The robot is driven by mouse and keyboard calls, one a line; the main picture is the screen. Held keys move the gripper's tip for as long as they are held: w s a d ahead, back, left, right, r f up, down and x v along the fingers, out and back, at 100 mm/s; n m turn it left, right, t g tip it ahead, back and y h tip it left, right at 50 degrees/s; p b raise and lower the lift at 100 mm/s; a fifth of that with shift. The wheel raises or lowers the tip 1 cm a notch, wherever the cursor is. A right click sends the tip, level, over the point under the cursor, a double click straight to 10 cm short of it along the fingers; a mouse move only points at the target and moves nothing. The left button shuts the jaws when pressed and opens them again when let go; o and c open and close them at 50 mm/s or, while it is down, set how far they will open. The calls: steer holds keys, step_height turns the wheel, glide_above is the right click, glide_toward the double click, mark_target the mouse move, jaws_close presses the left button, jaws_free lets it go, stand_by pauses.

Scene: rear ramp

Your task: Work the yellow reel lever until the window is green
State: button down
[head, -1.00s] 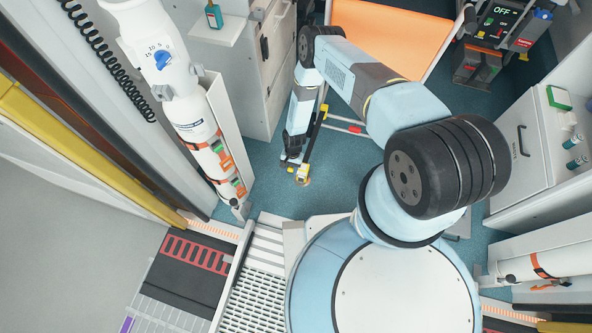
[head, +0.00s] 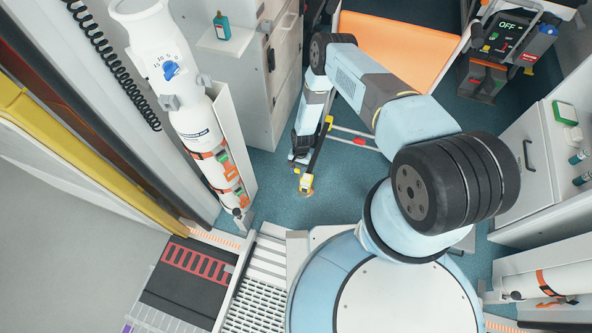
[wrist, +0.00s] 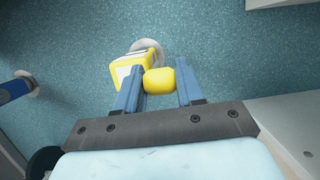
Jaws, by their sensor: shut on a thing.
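The yellow reel lever's rounded knob (wrist: 160,81) is between the two blue fingers of my gripper (wrist: 161,88) in the wrist view, and the gripper is shut on it. A yellow reel housing (wrist: 127,72) with a white label sits just beyond the left finger, above a pale round foot on the floor.
A white cylinder (head: 203,135) with orange straps stands to the left, beside a grey cabinet (head: 285,90). A white drawer unit (head: 525,165) is at the right. Teal floor around the reel is open.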

steer(key=shift+w, duration=0.25)
steer(key=c, duration=1.1)
jaws_free()
steer(key=o, duration=0.3)
steer(key=shift+s, duration=0.15)
steer(key=shift+o, duration=0.2)
steer(key=v, duration=1.4)
